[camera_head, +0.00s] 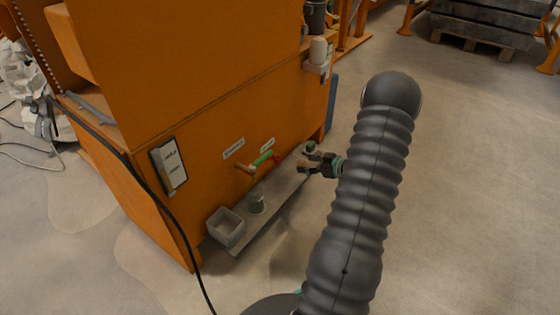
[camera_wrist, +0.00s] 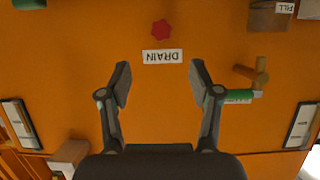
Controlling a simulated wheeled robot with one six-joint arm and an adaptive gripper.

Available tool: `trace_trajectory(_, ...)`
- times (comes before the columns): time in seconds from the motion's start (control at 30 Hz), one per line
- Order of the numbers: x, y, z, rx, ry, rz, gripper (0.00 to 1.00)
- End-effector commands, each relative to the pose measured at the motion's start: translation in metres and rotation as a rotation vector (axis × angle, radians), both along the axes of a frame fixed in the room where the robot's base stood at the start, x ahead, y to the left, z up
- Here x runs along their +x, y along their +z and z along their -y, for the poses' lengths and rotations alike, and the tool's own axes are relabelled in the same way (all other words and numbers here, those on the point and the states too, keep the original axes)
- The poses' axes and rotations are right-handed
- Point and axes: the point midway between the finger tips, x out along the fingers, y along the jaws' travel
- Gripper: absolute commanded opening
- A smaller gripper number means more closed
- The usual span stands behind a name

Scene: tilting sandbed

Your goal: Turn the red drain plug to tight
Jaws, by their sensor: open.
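The red drain plug (camera_wrist: 161,30) is a small knob on the orange panel, beside a white label (camera_wrist: 162,57) that reads DRAIN upside down in the wrist view. In the head view the plug (camera_head: 277,156) is a small red spot left of my gripper (camera_head: 308,158). My gripper (camera_wrist: 160,75) is open and empty, facing the panel. In the wrist view the plug lies beyond the fingertips, roughly centred between them. The fingers are apart from the plug. The plug's marking, if any, is too small to read.
A green-handled brass valve (camera_wrist: 257,78) sits beside the right finger in the wrist view, its label partly hidden. Below it in the head view, a grey shelf (camera_head: 280,197) carries a square tub (camera_head: 226,226) and a small jar (camera_head: 256,203). Open floor lies right.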

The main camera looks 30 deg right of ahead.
Motion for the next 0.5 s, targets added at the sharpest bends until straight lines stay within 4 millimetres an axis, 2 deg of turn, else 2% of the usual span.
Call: trace_trajectory(0.5, 0.078, -0.037, -0.031, 0.002, 0.007, -0.001, 0.63)
